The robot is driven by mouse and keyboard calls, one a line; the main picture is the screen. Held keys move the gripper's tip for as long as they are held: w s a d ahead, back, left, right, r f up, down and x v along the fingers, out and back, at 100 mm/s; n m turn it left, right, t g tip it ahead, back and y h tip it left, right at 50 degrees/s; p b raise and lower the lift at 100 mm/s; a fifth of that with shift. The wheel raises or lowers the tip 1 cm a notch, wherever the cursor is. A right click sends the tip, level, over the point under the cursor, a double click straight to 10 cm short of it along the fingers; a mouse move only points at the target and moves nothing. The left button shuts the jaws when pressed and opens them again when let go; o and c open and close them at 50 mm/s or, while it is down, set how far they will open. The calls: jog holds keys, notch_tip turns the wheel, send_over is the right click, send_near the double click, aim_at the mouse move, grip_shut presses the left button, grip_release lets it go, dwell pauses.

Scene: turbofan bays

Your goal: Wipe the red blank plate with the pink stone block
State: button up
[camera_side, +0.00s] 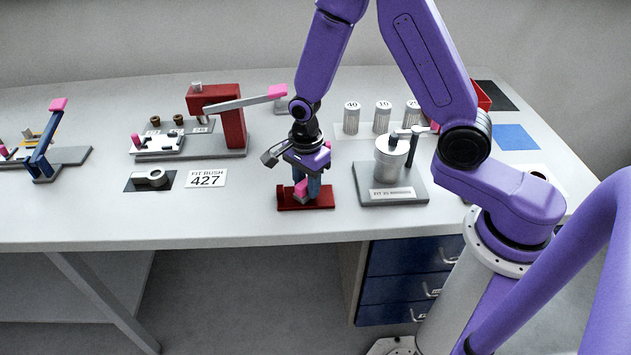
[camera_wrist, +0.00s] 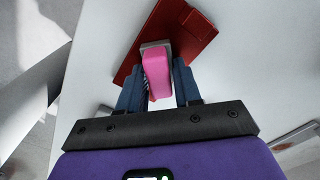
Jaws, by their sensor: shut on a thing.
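The red blank plate (camera_side: 322,201) lies flat on the bench near its front edge. It also shows in the wrist view (camera_wrist: 193,30), with a raised red part at one end. The pink stone block (camera_side: 300,188) has a grey end and is held between the fingers of my gripper (camera_side: 307,182). In the wrist view the pink stone block (camera_wrist: 156,75) sits between the two blue fingers of my gripper (camera_wrist: 158,88), its grey end over the plate. The block is at the plate; whether it touches the surface I cannot tell.
A grey fixture with a metal cylinder (camera_side: 391,160) stands close right of the plate. A red press (camera_side: 224,115) with a pink-tipped lever is at the back left. Several labelled cylinders (camera_side: 382,117) stand behind.

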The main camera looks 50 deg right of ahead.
aim_at(321, 192)
jog(key=shift+w+a, duration=0.3)
jog(key=shift+a, duration=0.1)
jog(key=shift+w+d, duration=0.1)
jog(key=shift+d, duration=0.25)
jog(key=shift+s+d, duration=1.3)
jog(key=shift+s, duration=0.05)
jog(key=shift+w+a, duration=1.3)
jog(key=shift+a, duration=0.05)
jog(key=shift+w+a+r, duration=0.1)
jog(key=shift+w+r, duration=0.05)
jog(key=shift+r, duration=4)
